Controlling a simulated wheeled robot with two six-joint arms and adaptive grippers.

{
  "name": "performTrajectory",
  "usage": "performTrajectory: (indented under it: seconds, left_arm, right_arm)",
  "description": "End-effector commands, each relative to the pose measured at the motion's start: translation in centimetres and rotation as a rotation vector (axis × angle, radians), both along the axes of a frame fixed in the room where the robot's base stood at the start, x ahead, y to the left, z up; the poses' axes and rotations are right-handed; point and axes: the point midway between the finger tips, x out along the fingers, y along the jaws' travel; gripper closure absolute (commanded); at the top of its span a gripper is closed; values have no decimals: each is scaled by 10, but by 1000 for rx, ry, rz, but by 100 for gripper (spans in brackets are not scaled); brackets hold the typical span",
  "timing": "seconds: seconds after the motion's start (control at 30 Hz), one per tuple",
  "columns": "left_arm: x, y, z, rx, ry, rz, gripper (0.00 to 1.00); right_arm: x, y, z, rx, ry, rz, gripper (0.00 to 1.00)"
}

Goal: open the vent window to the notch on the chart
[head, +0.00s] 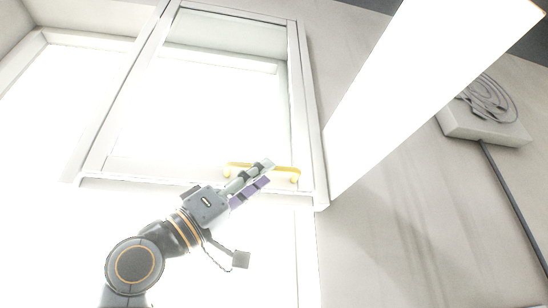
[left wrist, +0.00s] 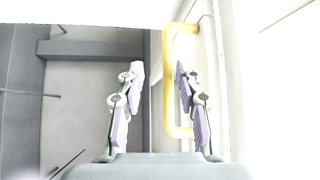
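The vent window (head: 200,105) is a pale pane in a white frame, in the upper middle of the head view. A yellow bar handle (head: 286,169) runs along its lower edge, near the right corner. My left gripper (head: 267,173) is at this handle, its fingers overlapping the bar. In the left wrist view the gripper (left wrist: 159,70) is open. The handle's long bar (left wrist: 168,85) appears between the fingers, close to the right one, which overlaps the handle's loop. Contact cannot be told. I cannot make out a chart. My right gripper is not in view.
A bright white slanted panel (head: 425,80) stands right of the window. Beyond it a grey box (head: 487,128) with coiled cable is on the pale wall, and a dark pipe (head: 515,205) runs down from it. Another bright window area (head: 60,90) lies at left.

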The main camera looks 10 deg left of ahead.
Motion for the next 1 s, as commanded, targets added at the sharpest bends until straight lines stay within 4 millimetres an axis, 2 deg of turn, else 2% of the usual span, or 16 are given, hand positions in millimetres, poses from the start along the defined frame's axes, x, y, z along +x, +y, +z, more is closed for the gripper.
performTrajectory:
  seconds: [0.03, 0.2, 0.6, 0.87, 1.0]
  left_arm:
    - [4, -7, 15, -1, 3, -3, 64]
    - [15, -23, 31, 0, 2, -1, 64]
    - [20, -29, 33, 0, 0, 1, 64]
    - [20, -29, 33, 0, 1, 2, 100]
    - [20, -29, 33, 0, 1, 2, 100]
  right_arm:
    - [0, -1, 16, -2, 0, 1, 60]
    - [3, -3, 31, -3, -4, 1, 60]
    - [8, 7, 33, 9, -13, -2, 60]
    - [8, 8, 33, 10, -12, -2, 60]
    - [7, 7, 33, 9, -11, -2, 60]
